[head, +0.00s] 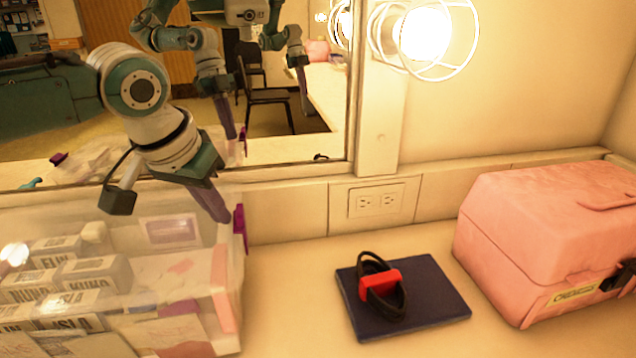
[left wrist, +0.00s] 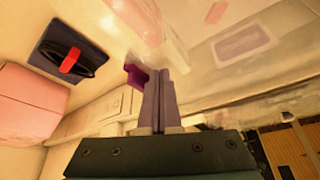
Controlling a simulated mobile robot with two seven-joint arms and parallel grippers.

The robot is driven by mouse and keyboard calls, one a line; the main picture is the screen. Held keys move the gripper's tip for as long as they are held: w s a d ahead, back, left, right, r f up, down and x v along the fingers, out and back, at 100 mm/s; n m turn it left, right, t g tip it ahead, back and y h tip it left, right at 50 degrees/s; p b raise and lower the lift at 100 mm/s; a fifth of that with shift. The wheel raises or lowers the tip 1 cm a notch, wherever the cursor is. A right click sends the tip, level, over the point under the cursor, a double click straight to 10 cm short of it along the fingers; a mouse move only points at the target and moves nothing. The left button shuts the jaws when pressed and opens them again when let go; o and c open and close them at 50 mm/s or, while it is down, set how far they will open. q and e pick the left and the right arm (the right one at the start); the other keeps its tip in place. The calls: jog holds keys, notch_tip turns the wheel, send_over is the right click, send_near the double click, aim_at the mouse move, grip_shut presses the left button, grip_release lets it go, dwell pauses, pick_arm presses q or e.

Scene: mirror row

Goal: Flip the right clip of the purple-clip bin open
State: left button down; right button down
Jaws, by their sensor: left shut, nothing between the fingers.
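The clear bin (head: 228,320) with a purple clip stands at the left of the counter in the head view. Its right purple clip (head: 240,229) is on the bin's right side; it also shows in the left wrist view (left wrist: 134,75). I cannot tell whether the clip is latched. My left gripper (head: 222,217) is shut and empty, its fingertips pointing down just left of the clip. In the left wrist view the fingertips (left wrist: 160,74) are beside the clip; contact is unclear. My right gripper is seen at most as a mirror reflection.
A dark blue book (head: 430,304) with black cables in a red band (head: 380,284) lies to the right. A pink case (head: 540,225) stands farther right. The mirror and a lit caged bulb (head: 424,35) are behind. Counter between bin and book is clear.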

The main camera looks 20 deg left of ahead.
pick_arm(q)
jog(key=shift+s+f, duration=0.2)
jog(key=shift+f, duration=0.35)
jog(key=shift+w+d+f+b, duration=0.2)
jog(key=shift+w+d+b, duration=0.15)
jog(key=shift+d, duration=0.2)
jog(key=w+d+f+b, duration=0.1)
jog(key=w+d+b, duration=0.1)
jog(key=d, duration=0.3)
jog(key=shift+w+b, duration=0.3)
jog(key=shift+w, duration=0.45)
jog(key=shift+f, duration=0.1)
notch_tip(320, 180, up, 7)
jog(key=p, duration=0.8)
jog(key=shift+s+a+f, duration=0.2)
jog(key=shift+s+a, duration=0.05)
jog(key=shift+s, duration=0.05)
